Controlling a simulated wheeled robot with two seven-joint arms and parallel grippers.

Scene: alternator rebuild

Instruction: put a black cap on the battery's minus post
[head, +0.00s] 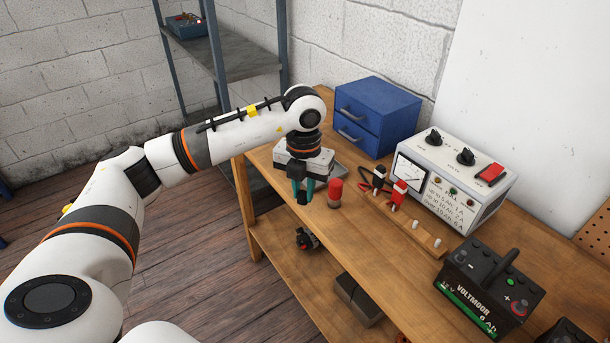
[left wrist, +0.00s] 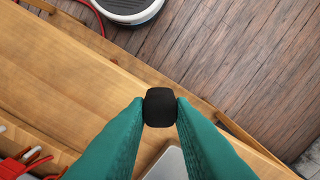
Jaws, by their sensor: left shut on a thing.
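My left gripper (head: 303,193) has teal fingers and points down above the far left part of the bench. It is shut on a small black cap (head: 302,199). In the left wrist view the black cap (left wrist: 159,107) sits between the two fingertips of the left gripper (left wrist: 160,112). The black battery (head: 468,297), with a green label and a carrying handle, stands on the bench at the lower right, well apart from the gripper. A red plus mark shows on its right side; the minus post is too small to make out clearly. My right gripper is not in view.
A red cylindrical cap (head: 335,193) stands just right of the gripper. Red and black clamps (head: 398,194), a wooden strip (head: 425,233), a tester box (head: 452,180) and a blue drawer cabinet (head: 376,115) stand farther right and back. The bench front (head: 385,275) is clear.

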